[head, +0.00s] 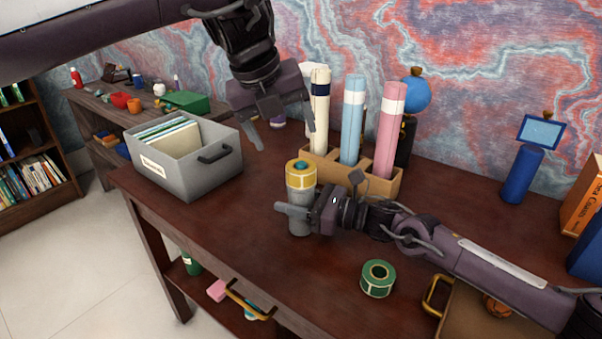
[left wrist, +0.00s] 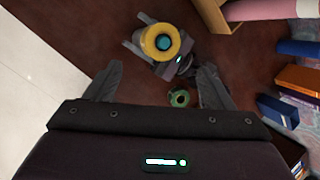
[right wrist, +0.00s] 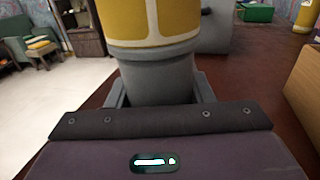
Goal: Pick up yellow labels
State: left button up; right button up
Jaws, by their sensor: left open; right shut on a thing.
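A yellow roll with white lines (head: 301,175) sits on top of a grey cylinder (head: 299,226), upright over the desk. It also shows in the left wrist view (left wrist: 149,42), from above with a teal centre, and in the right wrist view (right wrist: 158,20). My right gripper (head: 300,208) is shut around the grey cylinder (right wrist: 160,82), just below the yellow roll. Whether the cylinder touches the desk is unclear. My left gripper (head: 286,139) is open and empty, pointing down above and behind the yellow roll; its spread fingers show in the left wrist view (left wrist: 162,75).
A green roll (head: 378,279) lies at the front of the desk (head: 245,225). A grey file box (head: 215,180) stands at left. A wooden holder (head: 385,185) with white, blue and pink tubes stands behind the yellow roll. A blue stand (head: 521,178) is at right.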

aim_at(300, 163)
pick_arm(q)
jog(key=f+m, duration=0.1)
jog(key=m, duration=0.2)
jog(key=w+d+f+m, duration=0.1)
jog(key=f+m, duration=0.1)
jog(key=m, duration=0.1)
jog(key=w+f+m, duration=0.1)
jog(key=m, duration=0.2)
jog(key=shift+d+f+m, duration=0.25)
jog(key=shift+f+m, duration=0.1)
jog(key=shift+m, duration=0.05)
jog(key=shift+x, duration=3.1)
jog(key=shift+c, duration=0.2)
jog(key=shift+r, duration=0.1)
jog(key=c, duration=1)
jog(key=shift+c, duration=0.2)
